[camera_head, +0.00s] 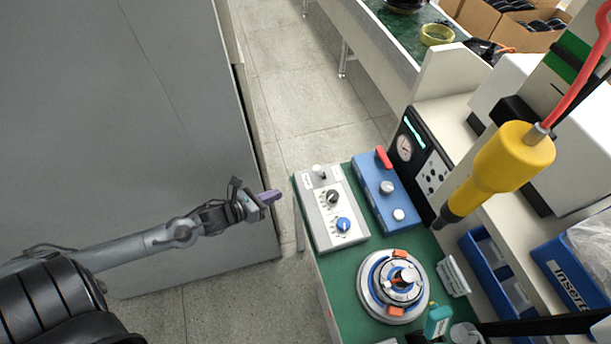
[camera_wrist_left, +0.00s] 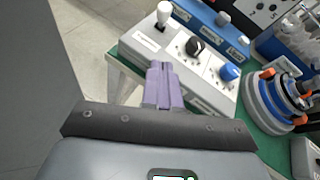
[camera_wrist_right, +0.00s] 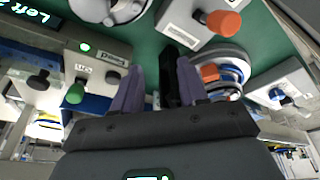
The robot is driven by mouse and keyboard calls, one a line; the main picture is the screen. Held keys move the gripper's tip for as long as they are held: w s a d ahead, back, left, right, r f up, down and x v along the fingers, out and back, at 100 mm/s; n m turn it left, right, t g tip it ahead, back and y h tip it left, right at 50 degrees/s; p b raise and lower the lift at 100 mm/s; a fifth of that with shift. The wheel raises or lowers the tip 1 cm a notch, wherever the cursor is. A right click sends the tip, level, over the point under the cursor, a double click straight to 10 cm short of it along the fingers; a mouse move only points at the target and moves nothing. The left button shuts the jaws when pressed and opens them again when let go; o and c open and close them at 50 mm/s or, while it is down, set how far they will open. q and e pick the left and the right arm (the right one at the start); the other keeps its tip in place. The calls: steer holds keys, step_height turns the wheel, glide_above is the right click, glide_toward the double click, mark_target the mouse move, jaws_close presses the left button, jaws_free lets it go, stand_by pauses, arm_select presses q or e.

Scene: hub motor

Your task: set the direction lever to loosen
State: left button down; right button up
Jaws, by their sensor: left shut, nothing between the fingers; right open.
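The control box (camera_head: 332,208) is light grey and stands at the left edge of the green worktop. It carries a white-tipped lever (camera_head: 319,171) at its far end, a black knob (camera_head: 332,196) and a blue knob (camera_head: 343,224). In the left wrist view the lever (camera_wrist_left: 164,14) rises from a dark slot; its label is too small to read. My left gripper (camera_head: 271,197) is shut and empty, left of the box and apart from it; its purple fingers show in the left wrist view (camera_wrist_left: 161,72). My right gripper (camera_wrist_right: 158,65) is open over the worktop.
The round hub motor (camera_head: 391,286) with orange clips sits nearer. A yellow driver (camera_head: 512,157) hangs at the right. Floor is free left of the worktop.

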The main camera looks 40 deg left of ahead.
arm_select(q)
steer(key=b, duration=0.7)
glide_toward(320, 172)
steer(key=f, duration=0.2)
steer(key=w+f, duration=0.1)
steer(key=f, duration=0.2)
steer(key=shift+a, duration=0.25)
arm_select(e)
step_height(320, 172, down, 8)
steer(key=shift+w+d+r, duration=0.15)
steer(key=shift+r, duration=0.05)
arm_select(q)
steer(key=shift+w+r, duration=0.75)
steer(key=shift+w, duration=0.2)
steer(key=shift+w+r, duration=0.25)
steer(key=shift+w, duration=0.5)
arm_select(e)
steer(key=shift+r, duration=0.4)
arm_select(q)
steer(key=shift+d+r, duration=0.1)
arm_select(e)
steer(key=shift+r, duration=0.1)
arm_select(q)
steer(key=shift+w+r+g+p, duration=0.2)
steer(key=shift+g+p, duration=0.2)
steer(key=shift+p, duration=0.35)
arm_select(e)
steer(key=shift+r, duration=0.45)
